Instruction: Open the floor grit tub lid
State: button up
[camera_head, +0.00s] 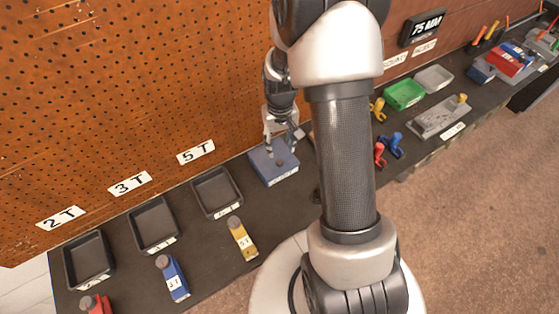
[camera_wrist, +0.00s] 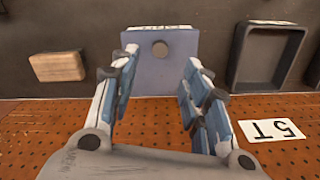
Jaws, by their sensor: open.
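The floor grit tub is a low blue box (camera_head: 264,174) on the dark bench against the pegboard, with a pale label along its front edge. My gripper (camera_head: 283,147) is open and empty, just above the back part of the tub. I cannot tell whether the fingers touch the tub.
Black trays (camera_head: 217,192) line the pegboard to the left, with blue (camera_head: 171,280) and yellow (camera_head: 242,240) labelled containers before them. A wooden block (camera_wrist: 57,66) lies beside the tub. A green tray (camera_head: 404,95) and clamps (camera_head: 391,144) are farther right. The pegboard (camera_head: 130,90) rises close behind.

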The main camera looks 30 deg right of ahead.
aim_at(280, 162)
notch_tip(280, 162, down, 9)
jog(key=shift+f+b, duration=0.2)
jog(key=shift+b, duration=0.85)
jog(key=shift+c, duration=0.3)
grip_shut()
